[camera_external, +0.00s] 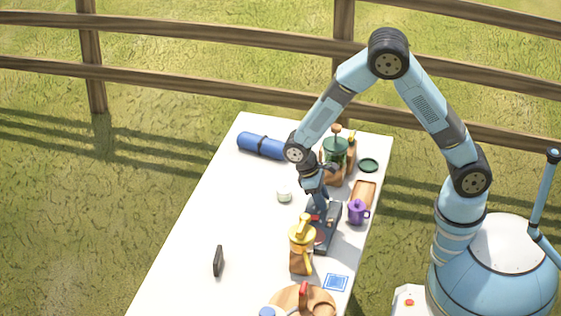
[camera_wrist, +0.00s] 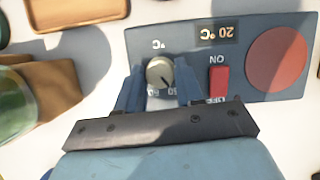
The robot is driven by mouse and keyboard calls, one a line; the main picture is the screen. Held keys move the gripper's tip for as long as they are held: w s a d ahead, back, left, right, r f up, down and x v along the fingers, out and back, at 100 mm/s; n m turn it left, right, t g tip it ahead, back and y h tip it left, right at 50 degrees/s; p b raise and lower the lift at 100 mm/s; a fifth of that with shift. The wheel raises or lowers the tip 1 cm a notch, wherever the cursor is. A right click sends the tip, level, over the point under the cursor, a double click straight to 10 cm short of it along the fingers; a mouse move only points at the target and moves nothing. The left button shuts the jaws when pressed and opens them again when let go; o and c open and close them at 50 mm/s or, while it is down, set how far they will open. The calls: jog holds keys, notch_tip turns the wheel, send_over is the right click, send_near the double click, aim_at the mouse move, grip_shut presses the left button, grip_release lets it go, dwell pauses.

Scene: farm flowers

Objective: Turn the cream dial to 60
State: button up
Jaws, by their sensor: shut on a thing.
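The cream dial (camera_wrist: 160,73) sits on a dark blue-grey panel (camera_wrist: 200,55), between the two fingers of my gripper (camera_wrist: 160,84) in the wrist view. My gripper is shut on the dial. A dark pointer mark on the dial points down and slightly right in that view, toward printed numbers that the fingers partly cover. A small display (camera_wrist: 216,32) reads 20 °C, upside down. In the external view my gripper (camera_external: 319,206) reaches down onto the panel device (camera_external: 322,238), and the dial is hidden there.
A red ON/OFF switch (camera_wrist: 219,82) and a round reddish plate (camera_wrist: 277,58) lie right of the dial. The table's left side is mostly clear.

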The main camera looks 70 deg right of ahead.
jog(key=m+y, duration=0.1)
jog(key=m, duration=0.2)
jog(key=m+y, duration=0.1)
jog(key=m, duration=0.2)
jog(key=shift+d+m+t+y, duration=0.2)
jog(key=shift+m+t+y, duration=0.1)
jog(key=shift+t, duration=0.1)
jog(key=m+t+y, duration=0.1)
jog(key=m, duration=0.3)
jog(key=shift+m, duration=0.4)
jog(key=shift+s, duration=0.1)
jog(key=o, duration=1)
jog(key=v, duration=1.3)
jog(key=shift+d+r+y, duration=0.3)
jog(key=shift+d, duration=0.15)
